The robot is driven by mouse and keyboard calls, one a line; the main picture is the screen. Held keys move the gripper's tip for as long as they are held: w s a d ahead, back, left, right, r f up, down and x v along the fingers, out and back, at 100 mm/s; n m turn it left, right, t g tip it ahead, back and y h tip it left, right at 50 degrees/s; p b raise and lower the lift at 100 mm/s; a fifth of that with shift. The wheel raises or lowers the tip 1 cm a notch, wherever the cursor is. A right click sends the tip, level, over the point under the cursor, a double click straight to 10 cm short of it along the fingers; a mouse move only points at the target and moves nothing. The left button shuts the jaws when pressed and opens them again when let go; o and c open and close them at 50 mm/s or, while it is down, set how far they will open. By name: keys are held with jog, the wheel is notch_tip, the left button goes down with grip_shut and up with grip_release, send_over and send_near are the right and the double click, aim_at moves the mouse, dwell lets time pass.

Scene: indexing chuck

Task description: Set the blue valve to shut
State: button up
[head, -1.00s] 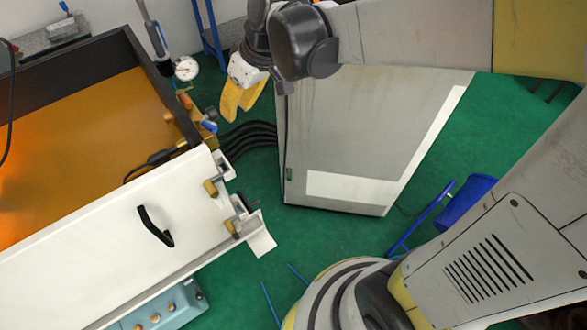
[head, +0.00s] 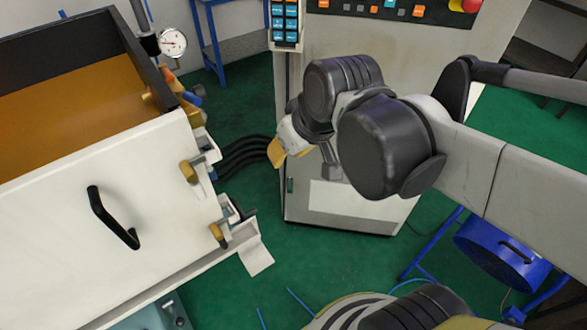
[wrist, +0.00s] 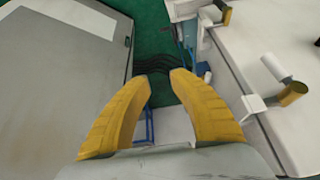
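A small blue handle (head: 191,98), which looks like the blue valve, sits on the brass pipework beside the machine's far right corner in the head view. It is too small and partly covered for me to tell its setting. My gripper (wrist: 160,75) has yellow fingers set wide apart, with nothing between them. In the head view my gripper (head: 276,152) is right of and lower in the picture than the handle, clear of it, in front of the grey cabinet. I cannot pick the valve out for certain in the wrist view.
A white-fronted machine (head: 60,215) with a black handle fills the left. A pressure gauge (head: 172,42) stands behind its corner. Black hoses (head: 245,150) run to the grey cabinet (head: 300,205). Brass latches (head: 188,172) stick out along the machine's edge. Green floor lies between.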

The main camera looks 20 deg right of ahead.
jog(key=s+d+f+m+t+h+b, duration=0.1)
jog(key=s+d+f+b, duration=0.2)
jog(key=f+b, duration=0.3)
notch_tip(320, 180, down, 2)
jog(key=shift+s+f+m+b, duration=0.25)
jog(key=shift+s+m+b, duration=0.1)
jog(key=shift+s, duration=0.1)
